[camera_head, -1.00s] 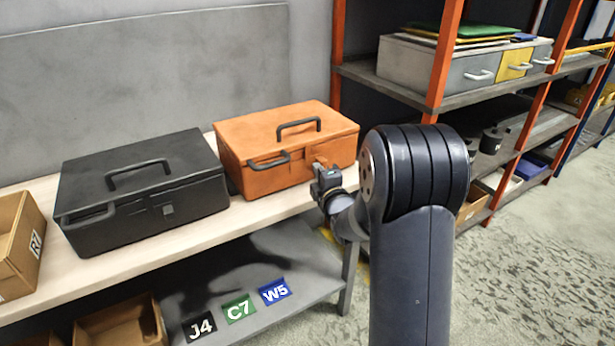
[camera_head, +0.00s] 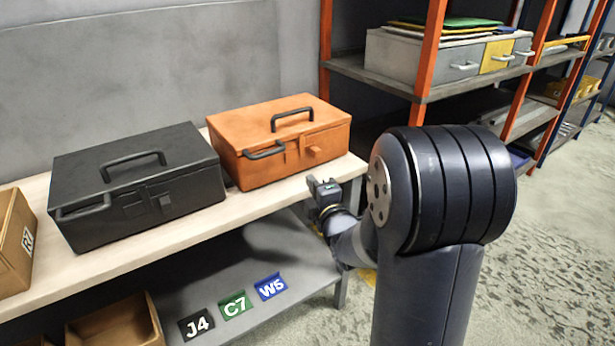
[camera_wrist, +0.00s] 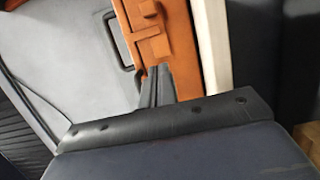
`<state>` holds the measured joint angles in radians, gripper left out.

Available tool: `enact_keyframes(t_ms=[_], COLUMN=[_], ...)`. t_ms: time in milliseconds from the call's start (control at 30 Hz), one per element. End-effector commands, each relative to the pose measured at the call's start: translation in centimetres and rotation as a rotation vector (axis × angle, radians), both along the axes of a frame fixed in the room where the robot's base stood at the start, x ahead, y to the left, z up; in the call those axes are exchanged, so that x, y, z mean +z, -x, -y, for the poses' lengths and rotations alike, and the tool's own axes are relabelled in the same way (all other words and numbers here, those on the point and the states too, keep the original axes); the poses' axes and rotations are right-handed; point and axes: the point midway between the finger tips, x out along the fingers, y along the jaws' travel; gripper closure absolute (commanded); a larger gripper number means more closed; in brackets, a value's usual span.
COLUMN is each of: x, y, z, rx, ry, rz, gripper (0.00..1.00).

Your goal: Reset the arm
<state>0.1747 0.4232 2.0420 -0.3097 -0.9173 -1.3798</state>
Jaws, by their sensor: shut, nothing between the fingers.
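My gripper (camera_head: 322,186) is in front of the bench's right end, just below and in front of the orange toolbox (camera_head: 280,142). In the wrist view my gripper's fingers (camera_wrist: 157,84) are together, with nothing held between them. The orange toolbox also shows in the wrist view (camera_wrist: 180,50), beyond the fingers, with its latch. My arm is bent, its dark elbow large at the right of the head view. Whether the fingers touch the toolbox is hard to tell, but a gap seems to show in the head view.
A black toolbox (camera_head: 140,186) and a cardboard box (camera_head: 14,243) stand on the bench (camera_head: 210,222). The lower shelf bears labels J4, C7 and W5 and an open box (camera_head: 115,322). An orange-post rack (camera_head: 428,50) stands behind my arm. Floor at right is clear.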

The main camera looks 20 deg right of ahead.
Motion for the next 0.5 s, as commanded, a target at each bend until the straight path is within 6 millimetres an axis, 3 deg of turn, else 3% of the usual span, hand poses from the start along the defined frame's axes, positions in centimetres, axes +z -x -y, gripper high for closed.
enact_keyframes(t_ms=[167,500], x=[-0.03,-0.02], y=[0.99,1.02], z=[0.08,0.08], rx=[0.0,0.0], ry=[0.0,0.0], rz=[-0.001,0.0], gripper=[1.0,1.0])
